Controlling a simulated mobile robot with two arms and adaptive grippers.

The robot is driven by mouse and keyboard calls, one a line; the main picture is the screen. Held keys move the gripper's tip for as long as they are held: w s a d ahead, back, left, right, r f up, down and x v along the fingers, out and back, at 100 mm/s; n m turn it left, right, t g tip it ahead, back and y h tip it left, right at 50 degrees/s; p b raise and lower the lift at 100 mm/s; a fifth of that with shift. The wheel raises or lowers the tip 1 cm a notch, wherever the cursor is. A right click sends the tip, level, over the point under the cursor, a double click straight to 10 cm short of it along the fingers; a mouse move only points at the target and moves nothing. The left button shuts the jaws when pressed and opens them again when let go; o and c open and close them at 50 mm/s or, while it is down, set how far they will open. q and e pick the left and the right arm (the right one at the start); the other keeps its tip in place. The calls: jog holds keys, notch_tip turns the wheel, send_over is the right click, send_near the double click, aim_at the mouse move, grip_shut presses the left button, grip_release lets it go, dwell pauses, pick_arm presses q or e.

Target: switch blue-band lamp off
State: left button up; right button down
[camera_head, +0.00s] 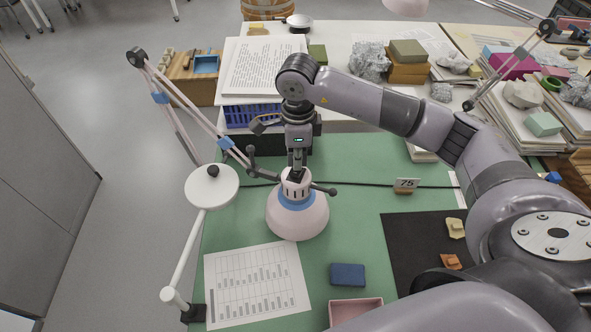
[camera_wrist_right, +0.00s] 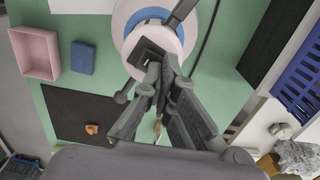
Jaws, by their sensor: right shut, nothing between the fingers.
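The blue-band lamp's pale pink head (camera_head: 298,222) hangs over the green mat, with a blue ring around its upper part. In the right wrist view the lamp head (camera_wrist_right: 128,17) is at the top. Dark rods with ball ends stick out beside its neck. My right gripper (camera_head: 297,177) is shut and empty, pointing down at the top of the lamp head. In the wrist view its fingertips (camera_wrist_right: 157,72) are close to the lamp's dark cap (camera_wrist_right: 150,52); I cannot tell whether they touch. The gripper partly hides the cap. My left gripper is not in view.
A white jointed stand with a round disc (camera_head: 222,190) is left of the lamp. A printed sheet (camera_head: 257,285), blue block (camera_head: 347,274), pink tray (camera_head: 355,309) and black mat (camera_head: 405,240) with sherds lie in front. A 75 marker (camera_head: 406,184) stands right. Books and boxes crowd the back.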

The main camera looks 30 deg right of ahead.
jog(key=shift+r+p, duration=1.6)
jog(key=shift+r, duration=1.85)
jog(key=shift+f, duration=0.1)
